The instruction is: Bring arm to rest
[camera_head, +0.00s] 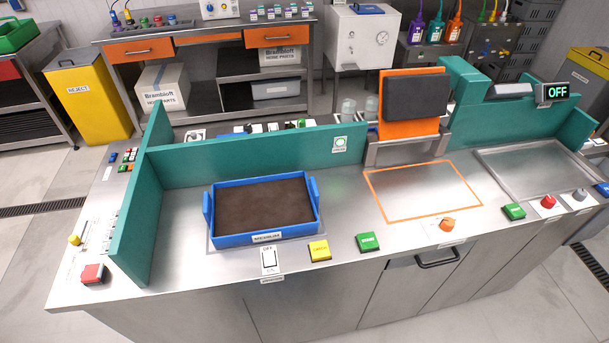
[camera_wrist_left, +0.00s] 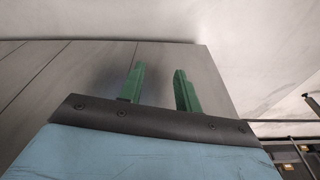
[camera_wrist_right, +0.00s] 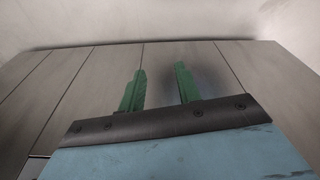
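My left gripper (camera_wrist_left: 160,85) shows in the left wrist view with its two green fingers apart and nothing between them. My right gripper (camera_wrist_right: 160,88) shows in the right wrist view, also with green fingers apart and empty. Both point toward a plain grey panelled surface (camera_wrist_right: 100,80), and neither visibly touches anything. Neither arm shows in the head view.
A steel workbench (camera_head: 185,265) carries a blue tray (camera_head: 214,241) of dark soil between teal walls (camera_head: 260,150). To its right are an orange outlined square (camera_head: 388,218) and a steel plate (camera_head: 500,180). Coloured buttons and switches line the front edge, including a red one (camera_head: 93,273).

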